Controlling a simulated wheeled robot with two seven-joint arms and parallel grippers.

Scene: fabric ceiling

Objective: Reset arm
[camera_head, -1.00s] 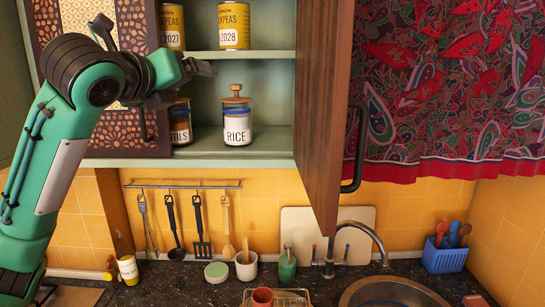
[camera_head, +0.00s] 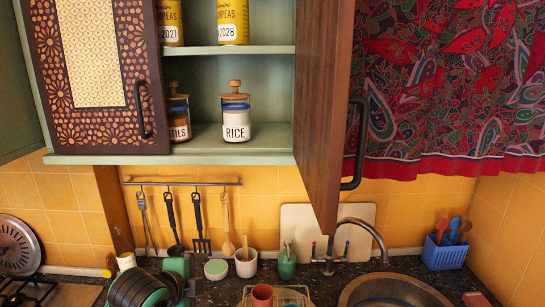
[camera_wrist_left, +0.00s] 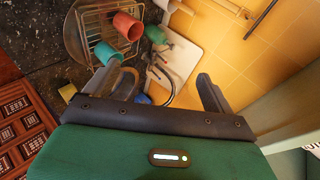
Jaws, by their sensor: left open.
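My left gripper (camera_wrist_left: 166,88) shows in the left wrist view with its two dark fingers spread apart and nothing between them. Beyond the fingers, that view shows the counter items and the yellow tiled wall at a tilt. In the head view my left arm (camera_head: 150,286) is low at the bottom edge, in front of the counter. My right arm is in neither view.
The wall cabinet (camera_head: 225,146) holds a rice jar (camera_head: 236,128) and cans; its right door (camera_head: 322,110) stands open. Below are hanging utensils (camera_head: 202,240), a dish rack (camera_head: 283,297) with a red cup (camera_head: 262,296), a sink (camera_head: 385,291) and a blue utensil holder (camera_head: 442,254).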

